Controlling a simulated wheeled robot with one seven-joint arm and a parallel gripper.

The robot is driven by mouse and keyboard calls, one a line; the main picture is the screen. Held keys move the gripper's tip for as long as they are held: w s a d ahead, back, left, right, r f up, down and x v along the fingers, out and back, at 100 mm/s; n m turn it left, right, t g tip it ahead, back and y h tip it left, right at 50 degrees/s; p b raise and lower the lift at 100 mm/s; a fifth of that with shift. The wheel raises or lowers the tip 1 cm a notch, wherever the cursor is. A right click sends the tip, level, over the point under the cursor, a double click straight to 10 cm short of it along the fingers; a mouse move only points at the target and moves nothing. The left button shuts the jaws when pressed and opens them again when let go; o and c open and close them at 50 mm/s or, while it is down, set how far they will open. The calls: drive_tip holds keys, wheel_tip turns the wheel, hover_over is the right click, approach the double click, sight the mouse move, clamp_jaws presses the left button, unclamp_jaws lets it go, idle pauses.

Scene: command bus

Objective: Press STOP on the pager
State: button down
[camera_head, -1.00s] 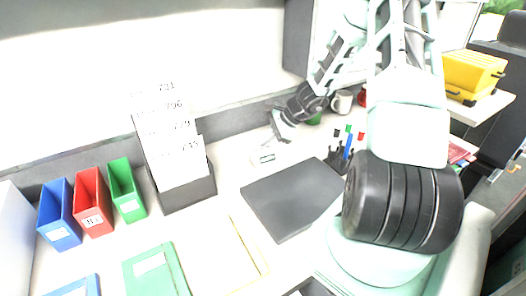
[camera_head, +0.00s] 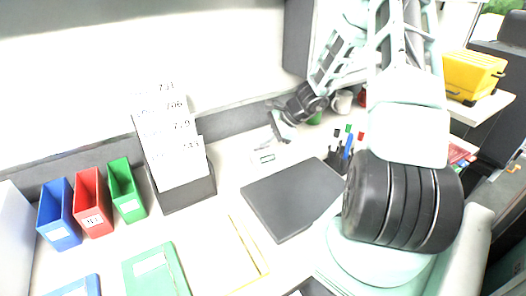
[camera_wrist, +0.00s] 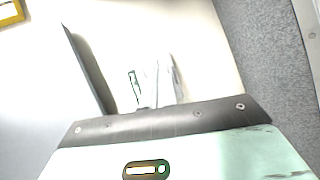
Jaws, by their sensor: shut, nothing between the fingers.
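The pager (camera_head: 264,157) is a small white box with a dark-edged display, lying on the white desk near the back wall, in the middle of the head view. My gripper (camera_head: 281,139) is just above and slightly right of it in that view, pointing down. Its fingers are shut with nothing between them. In the wrist view the fingers (camera_wrist: 160,85) are partly washed out against the bright desk. A dark-edged part of the pager (camera_wrist: 135,88) shows just left of them. Whether they touch is unclear, and the STOP button cannot be made out.
A dark desk pad (camera_head: 290,200) lies in front of the pager. A pen holder (camera_head: 337,162) and mugs (camera_head: 342,102) stand to the right. A card rack (camera_head: 187,188) and coloured bins (camera_head: 92,205) stand left. The desk around the pager is clear.

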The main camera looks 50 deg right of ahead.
sight(264, 150)
drive_tip(key=shift+f, duration=0.15)
drive_tip(key=shift+s+f+b, duration=0.1)
drive_tip(key=shift+f+b, duration=0.15)
drive_tip(key=shift+b, duration=0.25)
drive_tip(key=shift+f+b, duration=0.35)
drive_tip(key=shift+b, duration=0.05)
idle(0.4)
drive_tip(key=shift+r, duration=0.1)
drive_tip(key=shift+r+p, duration=0.65)
drive_tip(key=shift+r, duration=0.05)
drive_tip(key=r+p, duration=0.2)
drive_tip(key=w+r+p, duration=0.1)
drive_tip(key=r+p, duration=0.1)
drive_tip(key=r, duration=0.1)
drive_tip(key=shift+d, duration=0.15)
idle(0.9)
